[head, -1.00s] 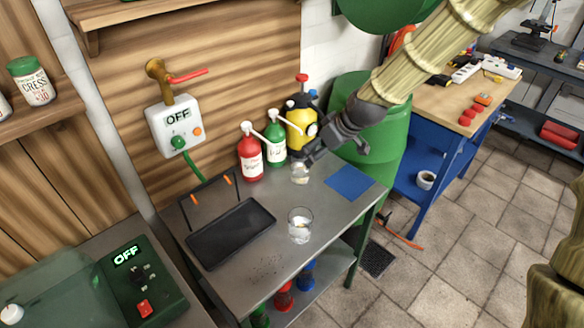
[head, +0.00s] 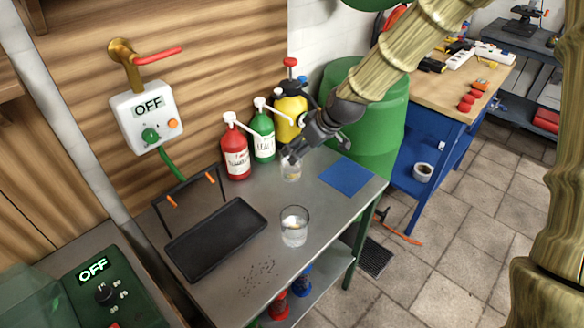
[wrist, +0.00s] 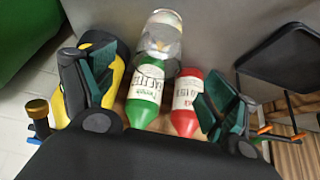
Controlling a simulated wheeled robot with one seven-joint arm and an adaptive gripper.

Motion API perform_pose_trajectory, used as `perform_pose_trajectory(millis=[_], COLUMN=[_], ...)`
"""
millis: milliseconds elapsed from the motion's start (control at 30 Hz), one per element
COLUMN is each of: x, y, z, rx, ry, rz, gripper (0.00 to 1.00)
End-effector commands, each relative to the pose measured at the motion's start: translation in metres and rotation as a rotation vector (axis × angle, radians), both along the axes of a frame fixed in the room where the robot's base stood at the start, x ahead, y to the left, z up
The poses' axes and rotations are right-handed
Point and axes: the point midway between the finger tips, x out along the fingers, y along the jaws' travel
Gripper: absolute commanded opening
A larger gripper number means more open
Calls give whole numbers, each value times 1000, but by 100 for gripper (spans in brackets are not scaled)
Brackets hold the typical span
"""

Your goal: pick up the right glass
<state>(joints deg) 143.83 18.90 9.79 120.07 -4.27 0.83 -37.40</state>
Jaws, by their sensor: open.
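Two clear glasses stand upright on the grey metal table (head: 325,215). The rear glass (head: 291,171) is by the pump bottles, just under my gripper (head: 292,158) in the head view. The front glass (head: 294,228) stands nearer, beside the black tray. They are almost in line, with the front one only slightly further right. In the wrist view, one glass (wrist: 160,40) shows ahead of my open gripper (wrist: 157,82), roughly between the spread fingers. The fingers hold nothing; whether they touch the glass cannot be told.
Red (head: 235,157), green (head: 263,143) and yellow (head: 289,117) bottles stand close behind the rear glass. A black tray (head: 215,240) lies left, a blue mat (head: 346,177) right. A green barrel (head: 380,130) stands behind the table.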

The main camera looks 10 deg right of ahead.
Motion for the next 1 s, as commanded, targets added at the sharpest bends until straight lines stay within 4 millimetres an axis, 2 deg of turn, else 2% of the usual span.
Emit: perform_pose_trajectory(millis=[200,567,1000], x=[11,17,36], y=[7,9,19], z=[-20,-33,-67], rx=[0,0,0], ry=[1,1,1], rz=[1,-2,-3], gripper=[86,86,86])
